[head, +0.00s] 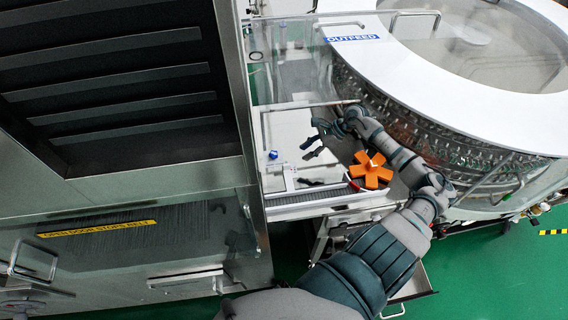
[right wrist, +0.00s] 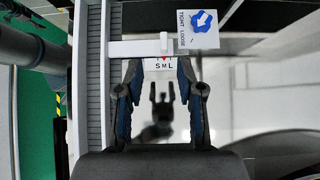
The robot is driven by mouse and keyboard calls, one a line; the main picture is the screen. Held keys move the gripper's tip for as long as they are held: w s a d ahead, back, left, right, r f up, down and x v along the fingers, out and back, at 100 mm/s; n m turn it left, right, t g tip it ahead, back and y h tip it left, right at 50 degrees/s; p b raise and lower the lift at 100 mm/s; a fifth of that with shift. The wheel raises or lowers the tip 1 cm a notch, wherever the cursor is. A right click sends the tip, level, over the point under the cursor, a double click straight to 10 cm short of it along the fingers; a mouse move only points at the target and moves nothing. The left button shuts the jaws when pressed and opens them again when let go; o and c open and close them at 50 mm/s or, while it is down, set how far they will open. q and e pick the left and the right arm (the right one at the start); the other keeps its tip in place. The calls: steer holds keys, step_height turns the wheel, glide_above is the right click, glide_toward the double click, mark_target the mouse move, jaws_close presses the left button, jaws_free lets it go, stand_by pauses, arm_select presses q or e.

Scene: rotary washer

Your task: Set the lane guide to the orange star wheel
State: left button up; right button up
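The orange star wheel (head: 371,172) lies on the machine deck in the head view, beside my right forearm. The lane guide looks like the white bar (right wrist: 135,49) with a small upright tab, crossing the wrist view above an "S M L" scale (right wrist: 163,65). Small red marks show at the scale, near M. My left gripper is out of view.
A clear-walled enclosure and the large round washer (head: 420,125) stand beyond my right arm. A steel cabinet (head: 120,90) fills the left. An open drawer (head: 412,285) sits below the deck. A grey conveyor strip (right wrist: 88,100) runs left of the gripper.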

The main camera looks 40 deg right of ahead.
mark_target(287, 164)
steer(key=x, duration=0.4)
steer(key=shift+w+d+f+p, duration=0.2)
steer(key=shift+w+f+p, duration=0.1)
steer(key=shift+p, duration=0.1)
steer(key=p+x, duration=0.1)
steer(key=x, duration=0.5)
steer(key=shift+w+a+f, duration=0.1)
steer(key=shift+a+f, duration=0.15)
steer(key=shift+a, duration=0.05)
steer(key=shift+a+f, duration=0.1)
steer(key=shift+a, duration=0.25)
steer(key=shift+d+f, duration=0.1)
steer(key=shift+d, duration=0.1)
jaws_close()
steer(key=shift+w+d, duration=0.1)
steer(key=shift+d, duration=0.05)
steer(key=b, duration=0.1)
steer(key=w+b, duration=0.1)
steer(key=b, duration=0.1)
steer(key=shift+d+f, duration=0.2)
steer(key=shift+d, duration=0.05)
steer(key=shift+w+r, duration=0.1)
steer(key=shift+r, duration=0.2)
jaws_free()
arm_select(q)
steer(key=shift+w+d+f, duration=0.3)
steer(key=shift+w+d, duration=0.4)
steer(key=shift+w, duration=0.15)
arm_select(e)
steer(key=shift+w+d, duration=0.15)
